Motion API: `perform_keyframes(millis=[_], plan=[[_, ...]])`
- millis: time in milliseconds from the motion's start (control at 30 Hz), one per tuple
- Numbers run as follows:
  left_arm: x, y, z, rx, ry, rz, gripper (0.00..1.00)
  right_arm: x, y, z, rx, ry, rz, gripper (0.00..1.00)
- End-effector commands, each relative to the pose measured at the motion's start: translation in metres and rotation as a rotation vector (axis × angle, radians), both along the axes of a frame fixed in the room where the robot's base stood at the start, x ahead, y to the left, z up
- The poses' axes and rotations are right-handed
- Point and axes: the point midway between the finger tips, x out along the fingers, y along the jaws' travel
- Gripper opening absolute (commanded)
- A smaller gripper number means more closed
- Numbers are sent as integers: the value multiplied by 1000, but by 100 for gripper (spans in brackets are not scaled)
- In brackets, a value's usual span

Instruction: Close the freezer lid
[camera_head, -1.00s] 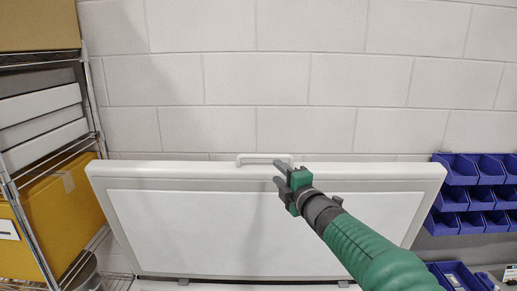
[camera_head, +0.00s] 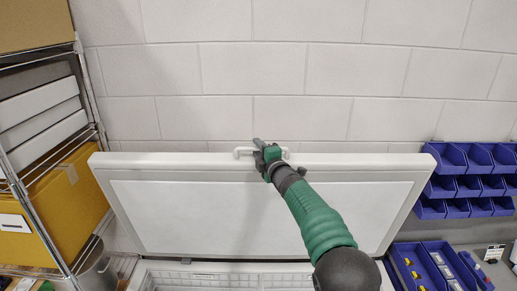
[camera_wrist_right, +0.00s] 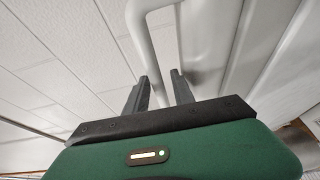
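The freezer lid (camera_head: 150,215) stands open and nearly upright in front of the wall, its white inner panel facing me. A white handle (camera_head: 240,151) sits at the middle of its top edge and also shows in the wrist view (camera_wrist_right: 142,28). My right gripper (camera_head: 261,145) is at the handle and hides part of it. In the wrist view its two fingers (camera_wrist_right: 160,84) are apart, with the handle bar running down between them. I cannot tell whether they touch it. The freezer body (camera_head: 215,274) shows at the bottom. My left gripper is not in view.
A wire shelf (camera_head: 82,100) with boxes, including a yellow one (camera_head: 70,190), stands at the left. A metal pot (camera_head: 95,268) is low beside it. Blue bins (camera_head: 470,180) hang at the right, with more bins (camera_head: 425,265) below. A block wall (camera_head: 200,65) is behind.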

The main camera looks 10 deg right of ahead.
Motion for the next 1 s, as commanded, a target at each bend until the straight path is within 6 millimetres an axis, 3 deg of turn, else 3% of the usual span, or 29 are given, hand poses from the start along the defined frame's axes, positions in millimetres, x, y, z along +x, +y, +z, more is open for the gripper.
perform_keyframes(millis=[33,200,1000], plan=[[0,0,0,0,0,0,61,0,0,0,0,0,0,22],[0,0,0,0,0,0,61,0,0,0,0,1,-1,0],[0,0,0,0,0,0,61,-1,-1,-5,-2,9,-3,0]])
